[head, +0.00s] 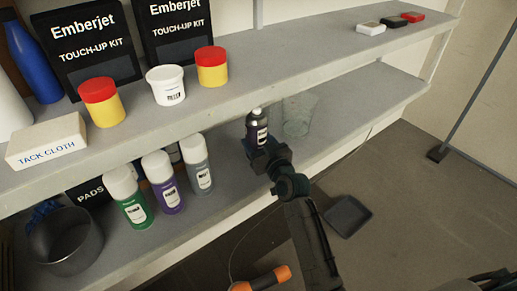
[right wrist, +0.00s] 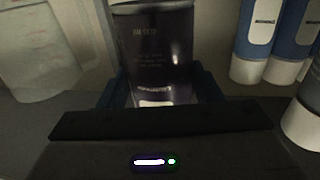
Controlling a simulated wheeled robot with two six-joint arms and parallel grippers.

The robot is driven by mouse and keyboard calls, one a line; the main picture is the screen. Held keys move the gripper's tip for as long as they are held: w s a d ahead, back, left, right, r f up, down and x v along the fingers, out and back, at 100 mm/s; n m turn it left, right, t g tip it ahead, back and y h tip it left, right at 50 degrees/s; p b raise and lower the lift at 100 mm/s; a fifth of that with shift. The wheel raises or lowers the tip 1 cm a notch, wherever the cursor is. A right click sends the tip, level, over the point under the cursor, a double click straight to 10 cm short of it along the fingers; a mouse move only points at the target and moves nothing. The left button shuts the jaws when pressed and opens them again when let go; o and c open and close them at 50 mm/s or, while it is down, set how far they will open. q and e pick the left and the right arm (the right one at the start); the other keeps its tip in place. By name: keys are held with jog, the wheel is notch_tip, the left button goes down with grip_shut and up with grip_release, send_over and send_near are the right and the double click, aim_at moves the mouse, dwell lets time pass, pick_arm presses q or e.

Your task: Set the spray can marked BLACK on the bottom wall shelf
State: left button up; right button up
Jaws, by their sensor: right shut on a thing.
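A small dark spray can (head: 257,123) is in my right gripper (head: 256,146), at the bottom wall shelf (head: 235,184) and just below the edge of the upper shelf. In the right wrist view the dark can (right wrist: 155,50) is upright between the two blue fingers of my right gripper (right wrist: 160,90). Its label is too dim to read as BLACK. I cannot tell whether its base touches the shelf. My left gripper is not in view.
A clear container (head: 298,114) stands just right of the can. Green (head: 130,198), purple (head: 163,183) and grey (head: 196,166) cans stand to the left. A metal pot (head: 66,244) is further left. The upper shelf (head: 260,76) overhangs. The bottom shelf's right end is clear.

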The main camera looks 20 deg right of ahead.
notch_tip(320, 180, down, 3)
jog(key=shift+f, duration=0.1)
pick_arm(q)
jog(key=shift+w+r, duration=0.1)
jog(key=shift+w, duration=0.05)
pick_arm(e)
jog(key=shift+f, duration=0.1)
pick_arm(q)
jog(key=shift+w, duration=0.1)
pick_arm(e)
jog(key=shift+f, duration=0.1)
jog(key=o, duration=1.4)
jog(key=shift+c, duration=0.2)
jog(key=s, duration=0.2)
jog(key=shift+s+d+f+b, duration=0.1)
jog(key=shift+s+d+b, duration=0.2)
jog(key=shift+s, duration=0.1)
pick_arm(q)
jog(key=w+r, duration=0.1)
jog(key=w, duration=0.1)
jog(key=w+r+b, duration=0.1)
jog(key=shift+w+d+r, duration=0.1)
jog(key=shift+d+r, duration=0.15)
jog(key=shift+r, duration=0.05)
pick_arm(e)
jog(key=s+d, duration=0.1)
jog(key=s, duration=0.8)
jog(key=shift+d+r, duration=0.2)
jog(key=shift+d, duration=0.05)
jog(key=shift+f, duration=0.1)
